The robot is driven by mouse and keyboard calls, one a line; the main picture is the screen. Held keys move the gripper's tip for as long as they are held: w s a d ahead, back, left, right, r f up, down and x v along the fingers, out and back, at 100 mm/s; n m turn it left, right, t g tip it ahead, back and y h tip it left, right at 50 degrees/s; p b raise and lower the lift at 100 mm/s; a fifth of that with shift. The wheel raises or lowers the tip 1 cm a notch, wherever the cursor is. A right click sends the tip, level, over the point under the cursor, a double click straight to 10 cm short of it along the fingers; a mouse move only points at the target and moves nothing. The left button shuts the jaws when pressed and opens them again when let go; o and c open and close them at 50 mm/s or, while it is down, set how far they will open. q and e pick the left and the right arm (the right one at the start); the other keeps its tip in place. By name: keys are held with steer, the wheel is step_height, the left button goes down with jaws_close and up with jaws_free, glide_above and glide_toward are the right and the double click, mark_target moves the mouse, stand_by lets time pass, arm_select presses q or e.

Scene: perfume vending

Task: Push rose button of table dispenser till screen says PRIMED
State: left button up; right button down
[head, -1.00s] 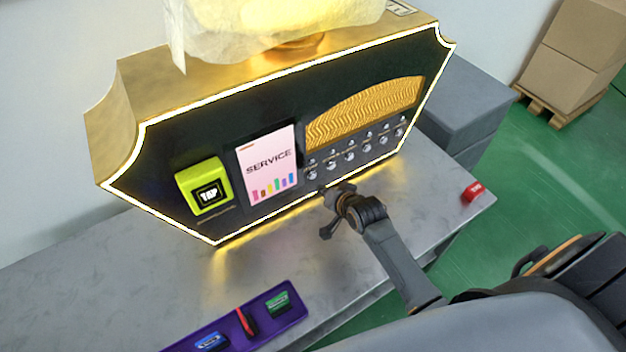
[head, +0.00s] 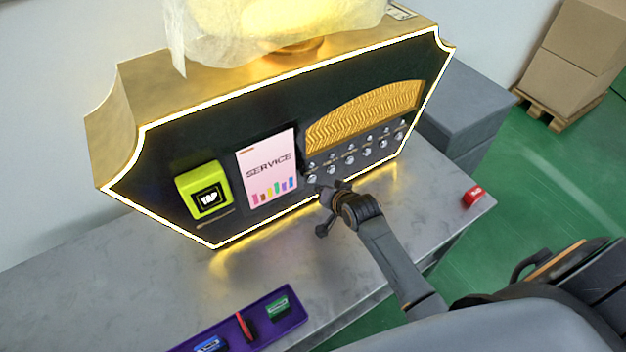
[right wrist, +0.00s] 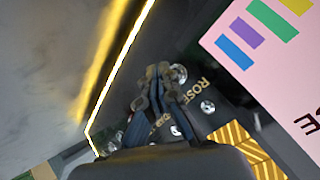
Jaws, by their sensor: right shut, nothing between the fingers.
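The table dispenser (head: 225,115) is a black and gold cabinet with a glowing edge, standing on the grey table. Its pink screen (head: 268,170) reads SERVICE over coloured bars. Silver buttons (head: 350,159) sit in rows right of the screen. In the right wrist view the label ROSE (right wrist: 200,92) shows beside a silver button (right wrist: 179,73) close to my fingertips. My right gripper (head: 321,189) is shut and empty at the panel's lower edge, by the leftmost buttons; it also shows in the right wrist view (right wrist: 158,72). I cannot tell whether it touches a button. My left gripper is not in view.
A lime TAP reader (head: 204,190) is left of the screen. A purple tray (head: 262,334) with small coloured items lies at the table's front. A red item (head: 473,196) sits at the table's right corner. Cardboard boxes (head: 570,50) stand on a pallet behind.

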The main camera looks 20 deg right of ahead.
steer(key=shift+w, duration=0.15)
stand_by(0.6)
steer(key=shift+w, duration=0.25)
steer(key=shift+w+a, duration=0.1)
steer(key=shift+w, duration=0.4)
stand_by(0.6)
steer(key=shift+r, duration=0.1)
steer(key=shift+s+p, duration=0.9)
